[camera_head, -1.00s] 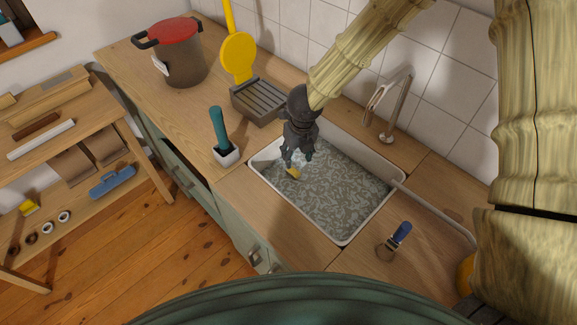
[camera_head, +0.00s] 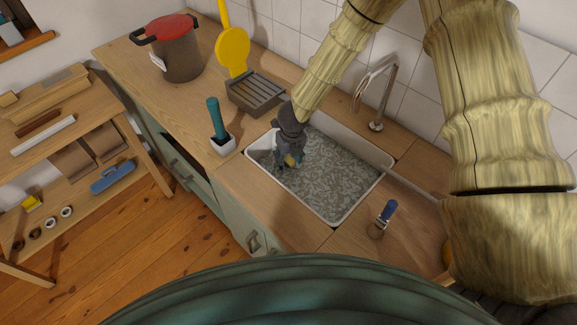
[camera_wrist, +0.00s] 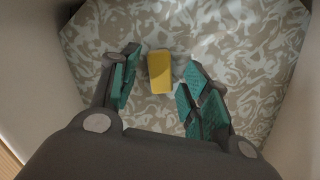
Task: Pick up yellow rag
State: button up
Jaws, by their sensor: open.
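The yellow rag (camera_wrist: 160,72) is a small yellow block-like piece lying on the patterned grey floor of the sink. In the wrist view it lies between and a little beyond the fingertips of my gripper (camera_wrist: 158,90), touching neither finger as far as I can tell. In the head view my gripper (camera_head: 287,160) reaches down into the left part of the white-rimmed sink (camera_head: 337,219), and the yellow rag (camera_head: 292,160) is mostly hidden behind the fingers. The gripper is open and empty.
The sink walls stand close around my gripper. A blue-handled tool (camera_head: 384,217) lies on the counter at right.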

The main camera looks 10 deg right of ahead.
jog(key=shift+w+f, duration=0.15)
jog(key=shift+f, duration=0.6)
jog(key=shift+w+f, duration=0.25)
jog(key=shift+s+r, duration=0.2)
jog(key=shift+s, duration=0.05)
jog(key=shift+c, duration=0.6)
jog(key=shift+w+f, duration=0.1)
grip_shut()
